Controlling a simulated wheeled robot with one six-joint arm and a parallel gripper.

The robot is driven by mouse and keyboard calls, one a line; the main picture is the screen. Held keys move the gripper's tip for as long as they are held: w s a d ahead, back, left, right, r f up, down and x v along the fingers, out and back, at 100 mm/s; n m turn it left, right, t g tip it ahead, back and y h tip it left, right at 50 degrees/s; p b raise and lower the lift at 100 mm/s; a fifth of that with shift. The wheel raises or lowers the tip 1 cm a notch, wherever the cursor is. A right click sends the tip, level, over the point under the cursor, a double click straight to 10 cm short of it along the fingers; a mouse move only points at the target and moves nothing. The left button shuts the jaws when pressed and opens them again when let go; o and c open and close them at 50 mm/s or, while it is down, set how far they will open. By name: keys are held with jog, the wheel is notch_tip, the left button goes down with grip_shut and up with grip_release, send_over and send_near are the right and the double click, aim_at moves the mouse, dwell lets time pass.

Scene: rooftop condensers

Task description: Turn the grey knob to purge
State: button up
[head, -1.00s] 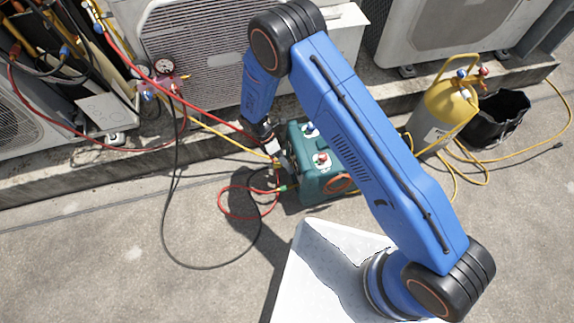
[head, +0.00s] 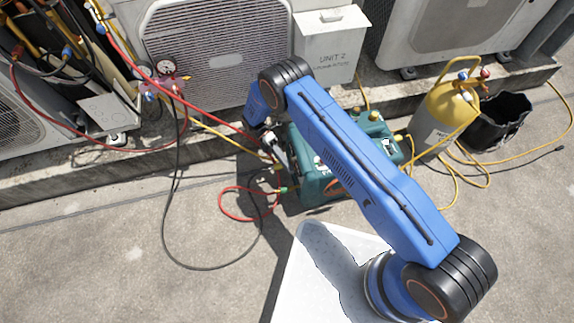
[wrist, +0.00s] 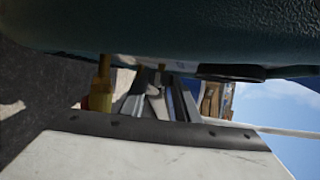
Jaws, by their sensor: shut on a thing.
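The teal recovery machine (head: 316,186) stands on the roof floor, partly hidden behind my blue arm. My gripper (head: 284,158) is at the machine's left end, among the hose fittings. In the wrist view my gripper (wrist: 156,100) reaches to the underside-looking edge of the teal body (wrist: 160,35), and its fingers are closed on a small grey part there. This appears to be the grey knob, mostly hidden by the fingers; its pointer and markings cannot be read.
A brass fitting (wrist: 103,85) is close beside the fingers. Red hose (head: 235,207) and black hose (head: 170,235) loop on the floor at left. A yellow cylinder (head: 440,118) and black bucket (head: 497,120) stand at right. Condensers (head: 215,55) line the back.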

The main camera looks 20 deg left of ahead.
dwell(0.4)
jog(key=o, duration=1.1)
jog(key=shift+d+f, duration=0.1)
jog(key=shift+c, duration=0.2)
jog(key=m+t+y, duration=0.1)
jog(key=t+y, duration=0.1)
jog(key=t, duration=0.1)
jog(key=s+r+m+t+y, duration=0.1)
jog(key=t+y, duration=0.2)
jog(key=d+m+t+y, duration=0.1)
jog(key=t+y, duration=0.2)
jog(key=t, duration=0.1)
jog(key=shift+s+r, duration=0.35)
jog(key=shift+r, duration=0.05)
jog(key=shift+s+d+f+m+t+y, duration=0.1)
jog(key=shift+s+m+t+y, duration=0.1)
jog(key=shift+t+y, duration=0.4)
jog(key=shift+s+m+t+y, duration=0.1)
jog(key=shift+m+t+y, duration=0.15)
jog(key=shift+t, duration=0.65)
